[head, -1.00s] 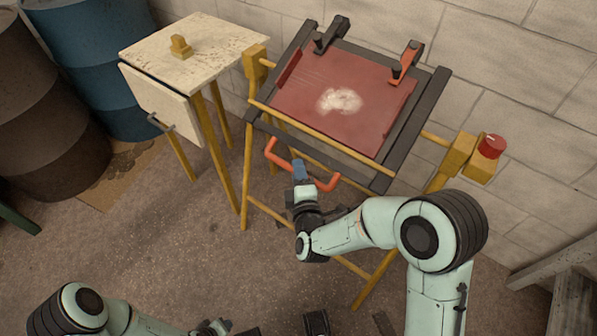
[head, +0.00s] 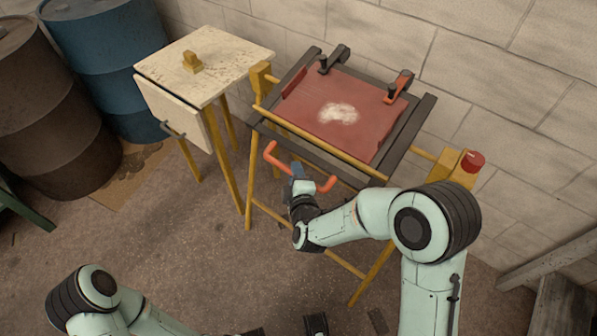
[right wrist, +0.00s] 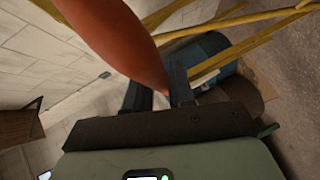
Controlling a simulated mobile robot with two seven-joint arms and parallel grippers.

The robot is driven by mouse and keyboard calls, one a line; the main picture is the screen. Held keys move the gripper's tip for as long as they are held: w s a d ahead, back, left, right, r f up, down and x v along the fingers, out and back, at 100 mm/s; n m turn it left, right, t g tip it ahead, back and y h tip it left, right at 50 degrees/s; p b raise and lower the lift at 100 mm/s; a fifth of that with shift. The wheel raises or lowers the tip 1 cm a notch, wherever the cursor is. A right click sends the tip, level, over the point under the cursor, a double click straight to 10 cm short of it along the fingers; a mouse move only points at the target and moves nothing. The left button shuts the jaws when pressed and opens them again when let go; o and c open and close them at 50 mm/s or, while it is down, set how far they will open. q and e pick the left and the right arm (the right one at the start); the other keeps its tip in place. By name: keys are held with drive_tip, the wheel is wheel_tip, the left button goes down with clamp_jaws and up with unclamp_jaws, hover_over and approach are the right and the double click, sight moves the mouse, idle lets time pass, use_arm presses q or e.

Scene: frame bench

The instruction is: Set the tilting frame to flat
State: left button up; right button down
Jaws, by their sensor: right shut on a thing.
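The tilting frame (head: 404,140) is a dark rectangular frame with a red panel (head: 358,98) that has a pale patch in its middle. It sits on a yellow stand (head: 248,190), and its tilt looks shallow, though I cannot tell whether it is level. An orange handle (head: 272,156) sticks out at its near side. My right gripper (head: 298,173) is shut on this handle. In the right wrist view the handle (right wrist: 118,42) runs up from between the dark fingers (right wrist: 158,92).
A black clamp (head: 333,58) and an orange clamp (head: 398,86) sit on the frame's far edge. A red knob (head: 473,161) is on the stand's right post. A side table (head: 222,62) with a hanging leaf stands left. Barrels (head: 110,70) and a block wall (head: 470,60) close off the back.

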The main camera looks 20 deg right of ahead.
drive_tip(key=shift+m+g+y, duration=0.3)
drive_tip(key=shift+m+g, duration=0.2)
wheel_tip(320, 180, up, 4)
drive_tip(key=p, duration=0.4)
drive_tip(key=shift+a+r, duration=0.15)
drive_tip(key=shift+r, duration=0.1)
drive_tip(key=shift+r+p, duration=0.9)
use_arm(q)
drive_tip(key=shift+g, duration=0.5)
drive_tip(key=r, duration=0.2)
drive_tip(key=s+r, duration=0.1)
drive_tip(key=r, duration=0.2)
drive_tip(key=shift+s+r, duration=0.35)
drive_tip(key=shift+s, duration=0.05)
use_arm(e)
drive_tip(key=shift+r, duration=0.2)
drive_tip(key=shift+w+r, duration=0.1)
drive_tip(key=c, duration=1.1)
unclamp_jaws()
